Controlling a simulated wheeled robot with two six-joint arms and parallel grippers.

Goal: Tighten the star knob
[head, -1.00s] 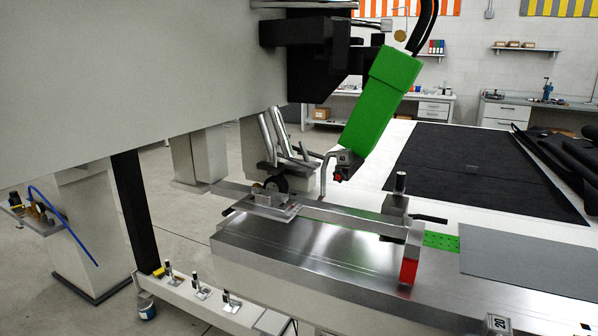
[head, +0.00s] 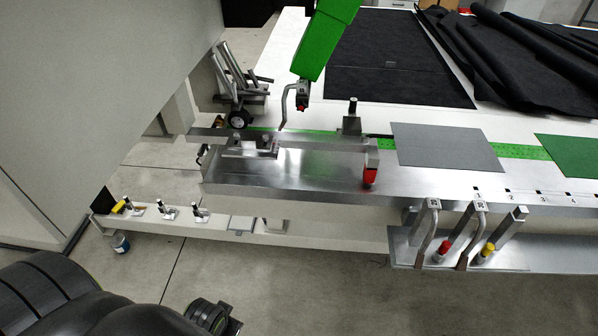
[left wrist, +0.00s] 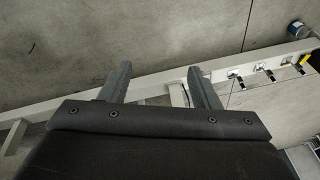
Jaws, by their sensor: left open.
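I cannot make out a star knob for certain in either view. A black upright knob or grip (head: 353,105) stands on a metal bracket at the right end of the clamp bar (head: 325,142), above the steel bench. A small metal fixture plate (head: 250,147) sits at the bar's left part; its details are too small to tell. My left gripper (left wrist: 160,84) is open and empty in the left wrist view, its fingers apart over the floor and a pale rail. In the head view a dark arm part of mine fills the lower left. My right gripper is not in view.
A low rail (head: 180,222) carries small clamps, with a blue can (head: 120,243) nearby. Floor in front is clear.

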